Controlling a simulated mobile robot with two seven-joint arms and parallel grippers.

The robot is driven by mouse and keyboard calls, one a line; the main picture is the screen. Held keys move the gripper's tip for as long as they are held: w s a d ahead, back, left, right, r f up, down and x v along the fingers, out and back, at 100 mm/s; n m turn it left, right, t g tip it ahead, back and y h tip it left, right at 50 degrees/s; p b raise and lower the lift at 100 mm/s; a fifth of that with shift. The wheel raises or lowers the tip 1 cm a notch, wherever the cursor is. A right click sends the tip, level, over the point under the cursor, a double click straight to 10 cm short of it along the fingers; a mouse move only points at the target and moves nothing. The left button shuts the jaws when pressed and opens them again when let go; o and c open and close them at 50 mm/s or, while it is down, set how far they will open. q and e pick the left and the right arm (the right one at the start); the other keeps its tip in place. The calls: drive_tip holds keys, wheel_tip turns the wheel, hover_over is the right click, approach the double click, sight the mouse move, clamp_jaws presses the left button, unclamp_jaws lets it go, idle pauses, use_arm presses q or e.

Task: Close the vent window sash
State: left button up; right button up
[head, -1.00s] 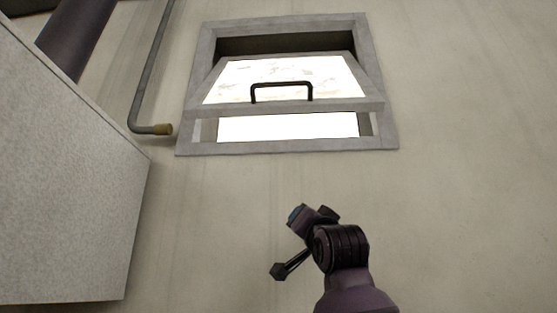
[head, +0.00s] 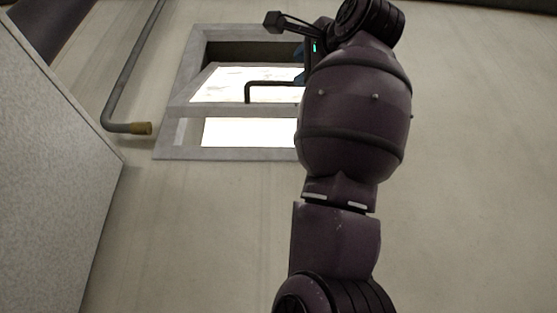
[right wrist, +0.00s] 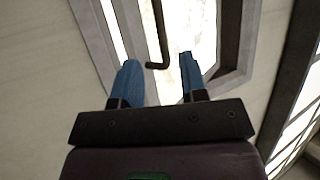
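The vent window sash (head: 215,110) is a grey-framed bright pane that stands tilted out from its grey wall frame (head: 175,130). Its dark bar handle (head: 248,88) shows its left part; my right arm hides the rest and the right side of the window. In the right wrist view, my right gripper (right wrist: 158,60) is open, with two blue fingers apart. The end of the dark handle (right wrist: 158,40) appears between and ahead of the fingertips; I cannot tell whether they touch. In the head view, only a little blue of this gripper shows beside the arm. My left gripper is not in view.
A grey pipe (head: 125,90) with a brass end runs down the wall left of the window. A large pale speckled box (head: 50,170) fills the left side. The wall right of my arm is clear.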

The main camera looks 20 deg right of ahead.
sight(283, 83)
drive_tip(key=p+x, duration=0.3)
drive_tip(key=x, duration=0.6)
drive_tip(key=shift+s+p, duration=0.1)
drive_tip(key=shift+p, duration=0.25)
drive_tip(key=shift+w+r, duration=0.25)
drive_tip(key=shift+w, duration=0.35)
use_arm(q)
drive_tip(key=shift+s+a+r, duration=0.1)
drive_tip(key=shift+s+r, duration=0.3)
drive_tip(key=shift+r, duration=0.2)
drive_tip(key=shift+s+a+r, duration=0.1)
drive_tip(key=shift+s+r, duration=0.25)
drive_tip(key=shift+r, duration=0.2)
use_arm(e)
drive_tip(key=shift+w+a, duration=0.1)
drive_tip(key=shift+w, duration=0.05)
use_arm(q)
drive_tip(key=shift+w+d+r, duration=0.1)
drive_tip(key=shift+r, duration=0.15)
use_arm(e)
clamp_jaws()
